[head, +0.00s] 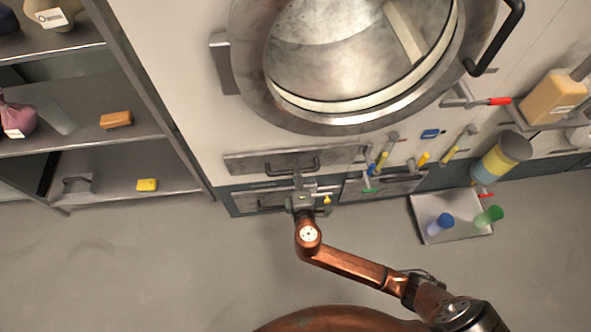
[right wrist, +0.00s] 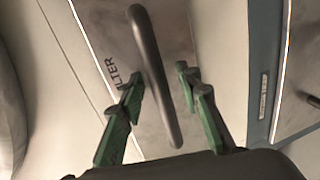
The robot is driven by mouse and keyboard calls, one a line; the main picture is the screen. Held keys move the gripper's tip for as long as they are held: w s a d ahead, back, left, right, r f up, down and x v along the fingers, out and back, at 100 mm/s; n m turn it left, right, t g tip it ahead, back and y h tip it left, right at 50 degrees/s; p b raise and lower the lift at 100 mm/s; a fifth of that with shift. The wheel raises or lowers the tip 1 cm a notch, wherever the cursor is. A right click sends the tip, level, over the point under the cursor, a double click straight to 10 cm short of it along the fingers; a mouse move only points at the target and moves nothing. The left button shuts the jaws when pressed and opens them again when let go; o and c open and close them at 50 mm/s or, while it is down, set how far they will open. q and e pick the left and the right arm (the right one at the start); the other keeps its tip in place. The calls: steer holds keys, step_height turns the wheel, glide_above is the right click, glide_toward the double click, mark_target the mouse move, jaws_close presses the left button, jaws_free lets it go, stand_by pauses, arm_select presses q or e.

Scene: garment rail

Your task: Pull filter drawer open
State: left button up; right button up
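The filter drawer (head: 250,162) is the wide metal front just below the round door, with a dark bar handle (head: 291,168). It looks closed in the head view. The right wrist view shows its front (right wrist: 98,22) with partly hidden lettering ending in "LTER", and the dark handle (right wrist: 148,60) close up. My right gripper (head: 302,182) is at the drawer's handle. Its green fingers (right wrist: 160,86) are open, one on each side of the handle bar, with gaps visible. My left gripper is not in view.
Lower drawer fronts (head: 258,201) sit beneath, in a blue-grey base. Valves with coloured handles (head: 382,160) are to the right. A tray (head: 430,210) with blue and green cups is on the floor at right. Shelves (head: 110,185) stand at left. The floor in front is clear.

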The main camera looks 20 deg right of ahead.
steer(key=shift+c, duration=0.7)
jaws_close()
